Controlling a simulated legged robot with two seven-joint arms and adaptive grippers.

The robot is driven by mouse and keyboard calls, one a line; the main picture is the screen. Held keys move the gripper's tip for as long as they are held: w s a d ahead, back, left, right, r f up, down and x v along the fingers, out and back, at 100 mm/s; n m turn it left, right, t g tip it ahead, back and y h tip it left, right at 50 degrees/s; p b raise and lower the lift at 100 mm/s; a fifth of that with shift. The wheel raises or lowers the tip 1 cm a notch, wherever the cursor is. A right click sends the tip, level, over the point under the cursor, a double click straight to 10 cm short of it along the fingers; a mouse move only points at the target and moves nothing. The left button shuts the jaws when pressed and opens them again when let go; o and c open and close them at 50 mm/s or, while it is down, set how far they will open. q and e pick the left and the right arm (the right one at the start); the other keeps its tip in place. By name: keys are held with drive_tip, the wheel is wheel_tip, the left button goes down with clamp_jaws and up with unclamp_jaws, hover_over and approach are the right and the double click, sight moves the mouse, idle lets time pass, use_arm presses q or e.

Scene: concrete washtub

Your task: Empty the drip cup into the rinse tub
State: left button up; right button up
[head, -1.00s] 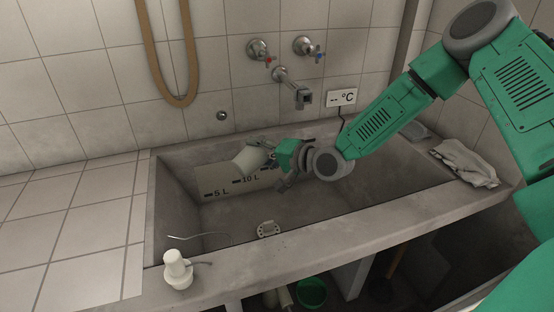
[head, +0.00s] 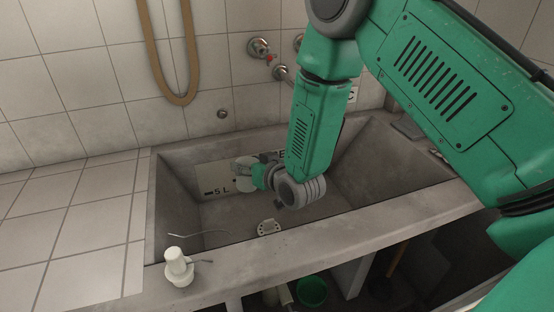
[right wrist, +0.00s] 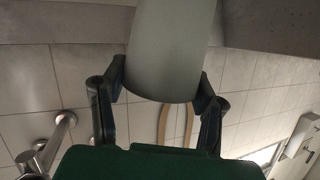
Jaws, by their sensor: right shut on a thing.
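The drip cup (right wrist: 165,45) is a smooth pale grey vessel between the two dark fingers of my right gripper (right wrist: 163,85) in the right wrist view. My right gripper is shut on it. In the head view my right gripper (head: 247,173) is low inside the rinse tub (head: 172,205), a grey concrete basin, near its back wall. Only a pale part of the cup (head: 246,190) shows there; its mouth and contents are hidden, and I cannot tell its exact tilt. My left gripper is not in view.
A round drain (head: 268,228) is in the floor. A white pump bottle (head: 178,268) stands on the front left rim. A tap handle (head: 258,47) and brown hose (head: 178,98) are above.

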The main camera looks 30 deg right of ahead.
drive_tip(key=shift+d+r+p, duration=0.1)
drive_tip(key=shift+r+p, duration=0.3)
drive_tip(key=shift+r, duration=0.05)
drive_tip(key=shift+n+h, duration=0.5)
drive_tip(key=shift+n, duration=0.1)
wheel_tip(320, 180, up, 4)
drive_tip(key=p, duration=0.3)
